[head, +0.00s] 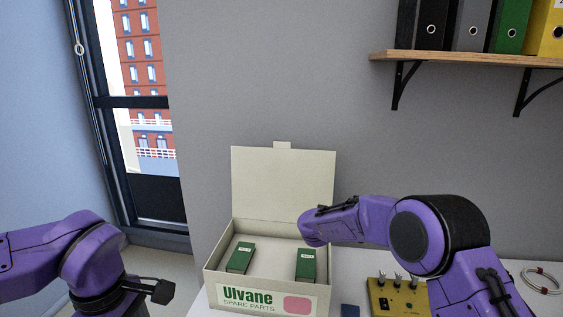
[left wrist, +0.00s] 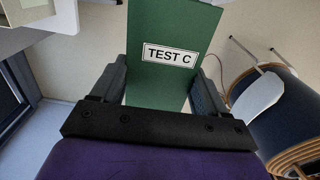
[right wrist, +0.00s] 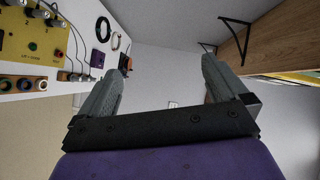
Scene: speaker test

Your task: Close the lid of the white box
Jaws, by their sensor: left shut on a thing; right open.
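The white box (head: 213,284), marked "Ulvane SPARE PARTS", stands on the table in the head view. Its lid (head: 283,182) is open and stands up at the back, with a small tab on its top edge. Two green labelled blocks lie inside, one at the left (head: 240,258) and one at the right (head: 306,265). My left gripper (left wrist: 162,80) is shut on a green block (left wrist: 170,25) labelled "TEST C", left of the box and apart from it. My right gripper (right wrist: 163,88) is open and empty; in the head view my right arm hides part of the box's right side.
A yellow panel with switches (head: 398,298) stands right of the box, with a dark blue item (head: 350,310) between them. A red-and-white ring (head: 541,280) lies farther right. A shelf (head: 465,58) with binders hangs above. A chair (left wrist: 275,115) shows in the left wrist view.

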